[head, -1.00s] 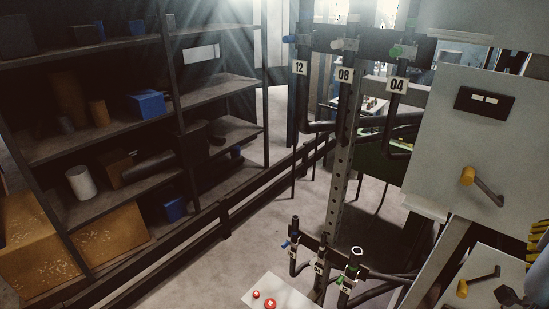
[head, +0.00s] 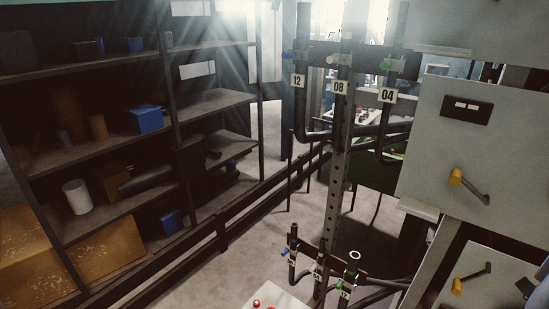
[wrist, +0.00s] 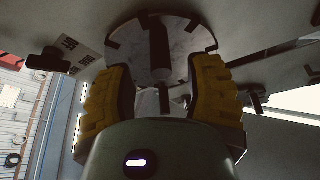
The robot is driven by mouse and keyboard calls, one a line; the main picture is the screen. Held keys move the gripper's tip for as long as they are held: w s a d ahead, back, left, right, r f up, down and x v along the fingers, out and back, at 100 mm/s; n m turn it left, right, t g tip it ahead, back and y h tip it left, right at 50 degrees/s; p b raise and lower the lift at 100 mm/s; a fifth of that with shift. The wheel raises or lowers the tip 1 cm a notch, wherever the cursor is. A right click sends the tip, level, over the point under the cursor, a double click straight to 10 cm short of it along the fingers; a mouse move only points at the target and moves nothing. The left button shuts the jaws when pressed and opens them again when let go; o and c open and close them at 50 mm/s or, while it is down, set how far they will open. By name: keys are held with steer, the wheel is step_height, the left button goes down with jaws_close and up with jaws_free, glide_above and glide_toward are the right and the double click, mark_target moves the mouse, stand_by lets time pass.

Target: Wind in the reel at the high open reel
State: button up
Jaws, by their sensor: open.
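In the wrist view my gripper (wrist: 163,75) is open, with its yellow ridged fingers spread to either side. A dark round handle (wrist: 160,55) stands between the fingers, with visible gaps on both sides. It stands in front of a pale round disc (wrist: 190,38) with dark clips around its rim, which looks like a reel face; I cannot tell whether it is the high open one. In the head view my gripper is out of sight. An upper grey panel (head: 430,150) carries a crank with a yellow knob (head: 456,176). A lower panel (head: 452,299) carries a similar crank (head: 472,277).
A post holds pipes with tags 12 (head: 298,81), 08 (head: 339,87) and 04 (head: 388,95). Lower pipe ends (head: 320,270) stand near a pale box with a red button (head: 256,303). Dark shelving (head: 120,140) fills the left.

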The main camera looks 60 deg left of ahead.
steer(key=shift+x, duration=3.25)
steer(key=shift+o, duration=0.4)
steer(key=shift+a, duration=0.1)
jaws_close()
